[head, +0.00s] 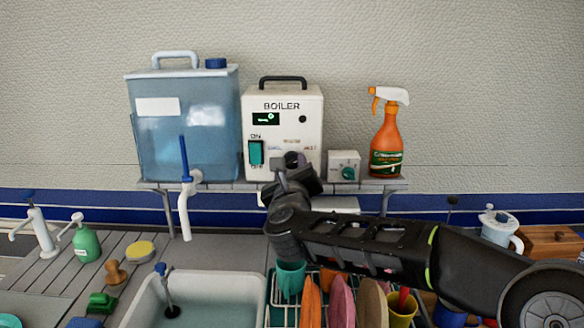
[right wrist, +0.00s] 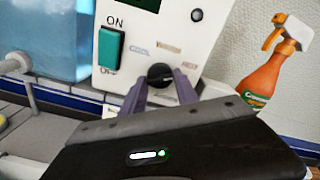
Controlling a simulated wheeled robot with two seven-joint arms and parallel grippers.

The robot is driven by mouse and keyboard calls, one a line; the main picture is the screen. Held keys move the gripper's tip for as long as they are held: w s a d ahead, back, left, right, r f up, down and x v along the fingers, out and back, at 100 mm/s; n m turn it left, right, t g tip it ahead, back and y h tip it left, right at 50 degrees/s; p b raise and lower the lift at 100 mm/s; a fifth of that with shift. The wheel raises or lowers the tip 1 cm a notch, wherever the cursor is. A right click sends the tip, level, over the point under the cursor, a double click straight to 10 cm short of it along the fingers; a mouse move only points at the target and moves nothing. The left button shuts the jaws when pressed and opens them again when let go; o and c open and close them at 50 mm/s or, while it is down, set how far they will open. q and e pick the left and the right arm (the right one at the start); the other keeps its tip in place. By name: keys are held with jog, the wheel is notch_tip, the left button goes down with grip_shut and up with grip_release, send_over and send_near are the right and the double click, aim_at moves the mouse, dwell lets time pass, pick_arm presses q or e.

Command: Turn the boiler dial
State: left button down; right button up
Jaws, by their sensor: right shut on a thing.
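The white boiler (head: 285,130) stands on the shelf against the wall, with a black carry handle, a small display and a teal on/off switch (right wrist: 111,47). Its round black dial (right wrist: 160,74) is at the lower right of the front panel. My right gripper (right wrist: 160,83) is at the front panel with its two fingers on either side of the dial, shut on it. In the head view my right gripper (head: 292,162) covers most of the dial. My left gripper is in neither view.
A blue water tank (head: 200,125) with a tap stands left of the boiler. A small white box with a teal knob (head: 344,166) and an orange spray bottle (head: 386,140) stand to its right. Below are a sink (head: 150,312) and a dish rack with plates.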

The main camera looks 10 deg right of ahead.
grip_shut()
